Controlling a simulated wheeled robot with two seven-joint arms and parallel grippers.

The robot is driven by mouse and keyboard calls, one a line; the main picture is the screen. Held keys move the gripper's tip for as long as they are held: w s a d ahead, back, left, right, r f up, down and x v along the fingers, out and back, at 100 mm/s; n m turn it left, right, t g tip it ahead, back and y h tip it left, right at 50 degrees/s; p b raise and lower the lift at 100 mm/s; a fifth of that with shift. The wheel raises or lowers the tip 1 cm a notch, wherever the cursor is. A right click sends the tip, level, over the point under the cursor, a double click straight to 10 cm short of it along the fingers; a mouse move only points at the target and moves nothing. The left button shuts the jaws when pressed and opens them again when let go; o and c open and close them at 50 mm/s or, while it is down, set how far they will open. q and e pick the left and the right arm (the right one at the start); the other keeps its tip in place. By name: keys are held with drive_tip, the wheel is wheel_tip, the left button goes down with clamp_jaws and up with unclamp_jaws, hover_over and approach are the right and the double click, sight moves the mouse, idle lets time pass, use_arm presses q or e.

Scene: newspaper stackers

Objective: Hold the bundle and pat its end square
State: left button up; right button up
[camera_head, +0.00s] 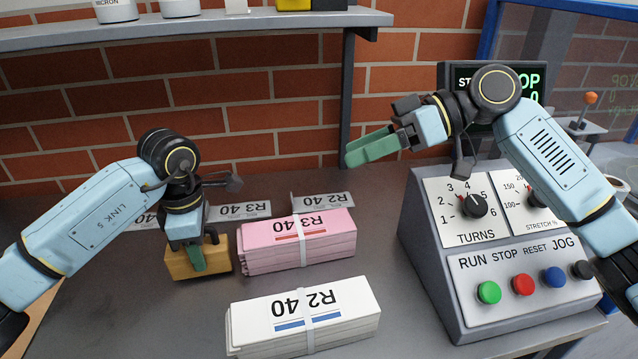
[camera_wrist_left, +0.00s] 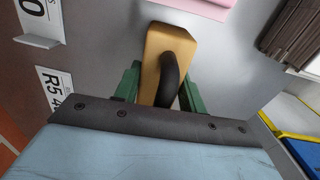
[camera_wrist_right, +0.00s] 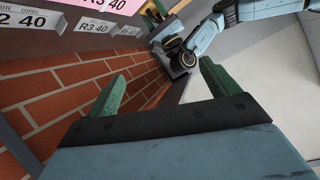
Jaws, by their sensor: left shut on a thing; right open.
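A pink bundle labelled R3 40 (camera_head: 295,240), with a white band around it, lies on the grey table (camera_head: 190,320). A white bundle labelled R2 40 (camera_head: 345,305), also banded, lies in front of it. Its left-end sheets look slightly uneven.
A control box (camera_head: 440,285) with knobs and coloured buttons stands at the right. A shelf (camera_head: 200,32) crosses above, against the brick wall. Table left of the white bundle is clear.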

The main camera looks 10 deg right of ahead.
sight(298, 227)
drive_tip(key=w+a+f+n+h, duration=0.1)
drive_tip(key=a+f+n+h, duration=0.1)
drive_tip(key=w+a+f+n+g+h, duration=0.1)
drive_tip(key=a+f+n+h, duration=0.1)
drive_tip(key=f+h, duration=0.1)
drive_tip(key=w+a+f+n+h, duration=0.2)
drive_tip(key=f, duration=0.1)
drive_tip(key=shift+f+g, duration=0.2)
drive_tip(key=shift+g, duration=0.1)
drive_tip(key=shift+w+a+f+n+h, duration=0.2)
drive_tip(key=shift+f+n+h, duration=0.15)
drive_tip(key=shift+h, duration=0.35)
drive_tip(key=x, duration=1.1)
drive_tip(key=shift+f, duration=0.45)
drive_tip(key=shift+s, duration=0.1)
drive_tip(key=shift+c, duration=0.2)
drive_tip(key=c, duration=1.8)
use_arm(q)
drive_tip(key=shift+w+d, duration=0.1)
drive_tip(key=shift+d, duration=1.5)
drive_tip(key=shift+d, duration=0.2)
use_arm(e)
drive_tip(key=shift+a+r, duration=0.1)
drive_tip(key=shift+a, duration=0.05)
